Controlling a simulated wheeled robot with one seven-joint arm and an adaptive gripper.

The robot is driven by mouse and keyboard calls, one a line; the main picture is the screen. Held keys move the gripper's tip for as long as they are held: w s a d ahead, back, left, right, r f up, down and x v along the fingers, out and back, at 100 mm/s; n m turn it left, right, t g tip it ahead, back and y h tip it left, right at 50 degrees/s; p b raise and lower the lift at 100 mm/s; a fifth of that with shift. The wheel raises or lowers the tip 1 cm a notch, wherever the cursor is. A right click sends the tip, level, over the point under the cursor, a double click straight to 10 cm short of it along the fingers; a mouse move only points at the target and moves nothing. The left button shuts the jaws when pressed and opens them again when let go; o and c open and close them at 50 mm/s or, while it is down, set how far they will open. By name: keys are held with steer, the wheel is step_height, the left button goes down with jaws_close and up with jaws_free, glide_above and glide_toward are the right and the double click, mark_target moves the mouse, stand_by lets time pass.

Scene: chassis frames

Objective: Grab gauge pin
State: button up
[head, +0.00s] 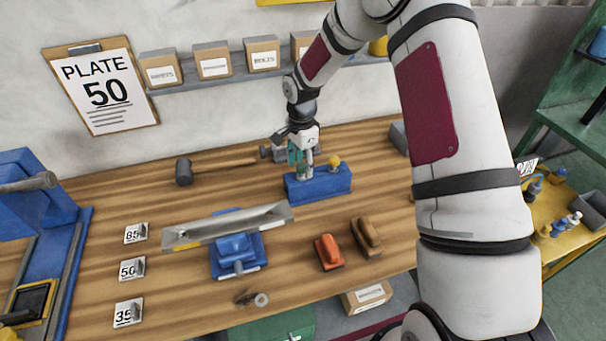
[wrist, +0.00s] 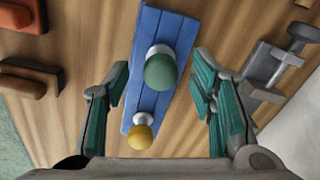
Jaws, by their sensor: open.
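A blue block (head: 325,185) stands on the workbench and carries two knobbed pins. In the wrist view the block (wrist: 154,22) holds a green-knobbed pin (wrist: 161,72) with a pale collar and, lower in the picture, a yellow-knobbed pin (wrist: 140,136). The yellow-knobbed pin also shows in the head view (head: 334,160). My gripper (head: 302,165) is over the left part of the block, with its green-padded fingers open and empty. In the wrist view the green knob appears between the fingertips, apart from both. The head view does not clearly show the green knob.
A mallet (head: 185,172) lies left of the block, and a grey clamp-like tool (wrist: 275,65) is close by.

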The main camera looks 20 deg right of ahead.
steer(key=shift+f, duration=0.45)
jaws_close()
